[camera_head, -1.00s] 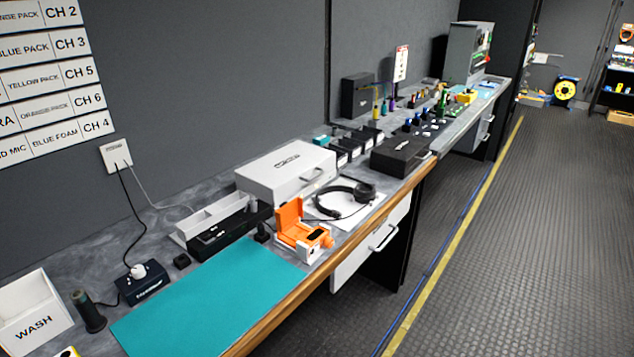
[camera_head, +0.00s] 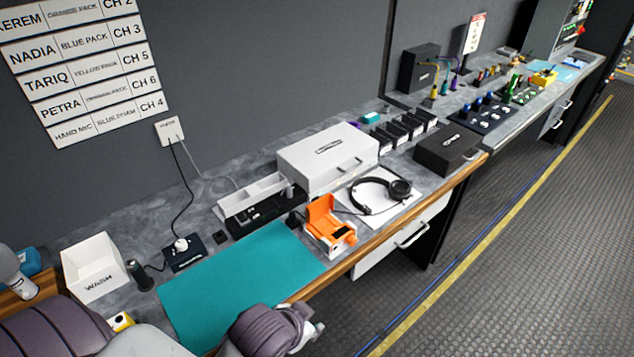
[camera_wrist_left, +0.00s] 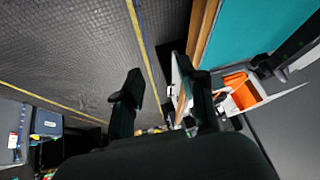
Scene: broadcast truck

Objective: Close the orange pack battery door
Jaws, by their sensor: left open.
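The orange pack (camera_head: 337,238) stands on the workbench at the right end of the teal mat. Its orange door (camera_head: 321,212) is open, standing up at the back left. The pack also shows in the left wrist view (camera_wrist_left: 241,91), to the right of the fingers. My left gripper (camera_head: 312,326) is at the bottom of the head view, in front of the bench edge and below the pack, apart from it. In the wrist view its two fingers (camera_wrist_left: 163,100) are spread with nothing between them. My right gripper is not in view.
The teal mat (camera_head: 240,284) is bare. Headphones (camera_head: 383,193) lie on white paper right of the pack. A white WASH bin (camera_head: 93,268) stands at left. The floor before the bench is clear.

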